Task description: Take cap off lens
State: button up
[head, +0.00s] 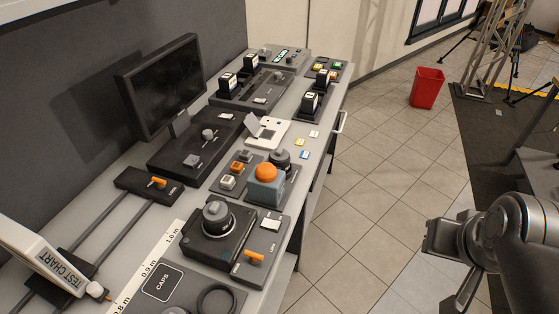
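A black camera body (208,250) lies on the bench at the lower middle of the head view, with its lens (228,225) pointing up. A grey round cap (215,209) with a raised knob sits on top of the lens. A dark plate marked CAPS (163,283) lies in front of the camera, with a black ring (217,300) on it, partly cut off by the frame edge. My gripper (447,268) is at the lower right, over the floor and well apart from the bench. Its two fingers look spread, with nothing visible between them.
An orange lever (254,257) is beside the camera. Behind stand a blue-grey box with an orange button (265,177) and a grey knob (280,159). A black monitor (163,85) stands along the wall. Tiled floor (370,190) lies clear between bench and gripper; a red bin (427,88) is farther back.

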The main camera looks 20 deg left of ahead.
jog(key=shift+o, duration=0.4)
jog(key=o, duration=0.8)
jog(key=w+a+r+g, duration=0.1)
jog(key=w+a+r, duration=0.5)
jog(key=w, duration=0.4)
jog(key=m+g, duration=0.2)
jog(key=g, duration=0.3)
send_over(279, 150)
notch_tip(279, 150, down, 8)
notch_tip(279, 150, down, 11)
jog(key=shift+r, duration=0.1)
